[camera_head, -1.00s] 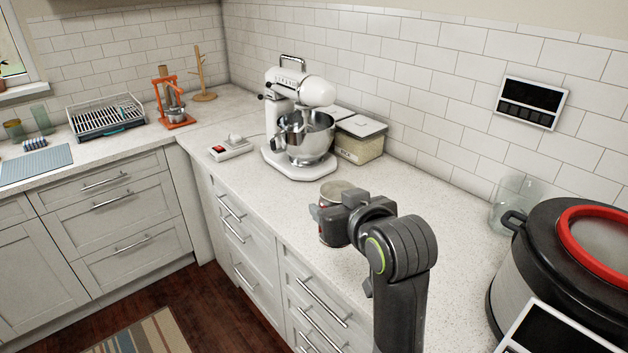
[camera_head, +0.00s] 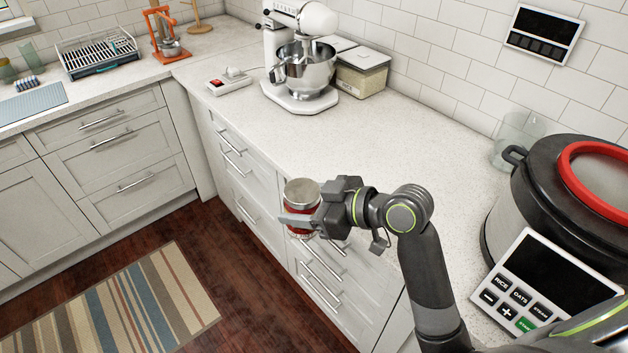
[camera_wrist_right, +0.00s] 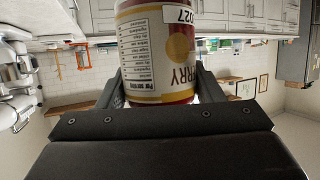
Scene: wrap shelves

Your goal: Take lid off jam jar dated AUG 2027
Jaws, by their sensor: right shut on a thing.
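The jam jar (camera_head: 302,200) has a silver lid (camera_head: 302,191) on top and red contents. My right gripper (camera_head: 300,222) is shut around the jar's body and holds it upright in front of the counter edge, above the floor. In the right wrist view the jar (camera_wrist_right: 158,50) sits between the two fingers and appears upside down; its label has a white tag (camera_wrist_right: 181,15) ending in "2027". The month on the tag is cut off. My left gripper is not in view.
The counter (camera_head: 420,140) is clear between the stand mixer (camera_head: 302,70) and the rice cooker (camera_head: 560,200). A glass jar (camera_head: 515,140) stands by the wall. A striped rug (camera_head: 130,310) lies on the floor.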

